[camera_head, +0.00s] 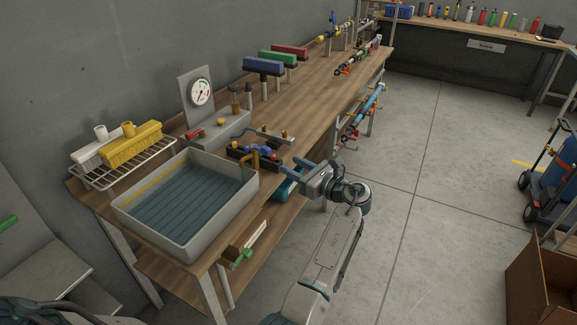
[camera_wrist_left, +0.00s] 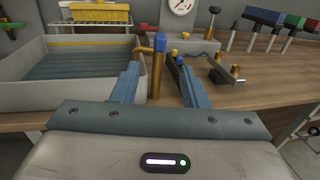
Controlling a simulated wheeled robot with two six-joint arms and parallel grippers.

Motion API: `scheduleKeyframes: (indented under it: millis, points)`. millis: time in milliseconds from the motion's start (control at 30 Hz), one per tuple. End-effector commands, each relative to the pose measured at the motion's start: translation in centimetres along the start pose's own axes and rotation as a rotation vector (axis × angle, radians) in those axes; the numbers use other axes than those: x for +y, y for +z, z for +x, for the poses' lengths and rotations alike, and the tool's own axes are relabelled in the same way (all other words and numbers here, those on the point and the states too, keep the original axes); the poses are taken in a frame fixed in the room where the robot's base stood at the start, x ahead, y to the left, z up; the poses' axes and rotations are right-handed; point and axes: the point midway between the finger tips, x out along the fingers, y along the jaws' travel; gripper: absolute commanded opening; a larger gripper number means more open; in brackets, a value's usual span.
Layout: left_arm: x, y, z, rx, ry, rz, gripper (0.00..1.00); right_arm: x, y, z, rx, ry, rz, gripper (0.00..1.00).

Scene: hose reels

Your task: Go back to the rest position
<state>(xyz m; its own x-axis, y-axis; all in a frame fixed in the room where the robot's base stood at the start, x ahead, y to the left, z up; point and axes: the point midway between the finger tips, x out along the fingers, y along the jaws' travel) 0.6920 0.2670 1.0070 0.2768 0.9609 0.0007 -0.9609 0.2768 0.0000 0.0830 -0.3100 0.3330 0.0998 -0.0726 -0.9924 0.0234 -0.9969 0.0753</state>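My left gripper (camera_head: 284,164) is at the front edge of the wooden workbench (camera_head: 318,92), right of the grey basin. In the left wrist view its two blue fingers (camera_wrist_left: 158,78) stand apart, with a clear gap between them. A brass pipe with a blue top (camera_wrist_left: 158,66) shows in that gap, beyond the fingers. I see nothing clamped between the fingers. Whether a finger touches the fittings on the bench cannot be told. My right gripper is not in view.
The grey basin (camera_head: 187,246) stands at the bench's near end, beside a wire rack with brushes (camera_head: 132,145). A gauge panel (camera_head: 184,92) and red, green and blue T-shaped pieces stand behind. Open floor (camera_head: 430,190) lies right; a cardboard box (camera_head: 540,285) is lower right.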

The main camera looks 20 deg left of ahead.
Motion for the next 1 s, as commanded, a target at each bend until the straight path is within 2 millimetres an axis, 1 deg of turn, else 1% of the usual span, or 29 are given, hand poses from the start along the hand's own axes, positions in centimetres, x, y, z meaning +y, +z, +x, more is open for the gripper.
scheduleKeyframes:
  millis: [400, 467, 533, 567, 667, 700, 767, 800, 867, 900, 967, 1000]
  points:
    - [0.0, -0.1, 0.0, 0.001, -0.002, 0.0, 0.4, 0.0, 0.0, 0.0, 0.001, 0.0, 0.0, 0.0]
    - [0.0, -0.9, 0.1, 0.011, -0.011, -0.002, 0.4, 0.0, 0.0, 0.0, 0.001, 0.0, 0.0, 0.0]
    - [-0.1, -2.9, 0.3, 0.037, -0.037, -0.01, 0.4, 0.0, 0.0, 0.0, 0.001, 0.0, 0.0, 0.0]
    - [-0.1, -4.2, 0.3, 0.056, -0.053, -0.017, 0.4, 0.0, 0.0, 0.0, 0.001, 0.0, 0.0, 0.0]
    - [0.0, -10.3, 0.5, 0.153, -0.12, -0.055, 0.4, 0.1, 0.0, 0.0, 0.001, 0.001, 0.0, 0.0]
    - [0.3, -13.3, 0.5, 0.205, -0.146, -0.079, 0.4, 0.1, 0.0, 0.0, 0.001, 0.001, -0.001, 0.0]
    - [1.1, -18.0, 0.2, 0.291, -0.179, -0.118, 0.4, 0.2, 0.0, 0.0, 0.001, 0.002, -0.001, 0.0]
    - [1.7, -21.0, 0.0, 0.351, -0.194, -0.148, 0.4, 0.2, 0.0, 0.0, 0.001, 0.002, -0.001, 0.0]
    - [3.0, -25.4, -0.4, 0.442, -0.205, -0.194, 0.4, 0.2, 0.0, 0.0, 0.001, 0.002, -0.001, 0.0]
    - [4.0, -28.3, -0.8, 0.505, -0.206, -0.226, 0.4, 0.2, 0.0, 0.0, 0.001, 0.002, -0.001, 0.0]
    - [5.9, -32.6, -1.4, 0.597, -0.195, -0.276, 0.4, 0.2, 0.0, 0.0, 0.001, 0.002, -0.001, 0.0]
    - [7.3, -35.3, -1.9, 0.66, -0.182, -0.312, 0.4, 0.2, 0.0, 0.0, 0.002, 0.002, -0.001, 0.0]
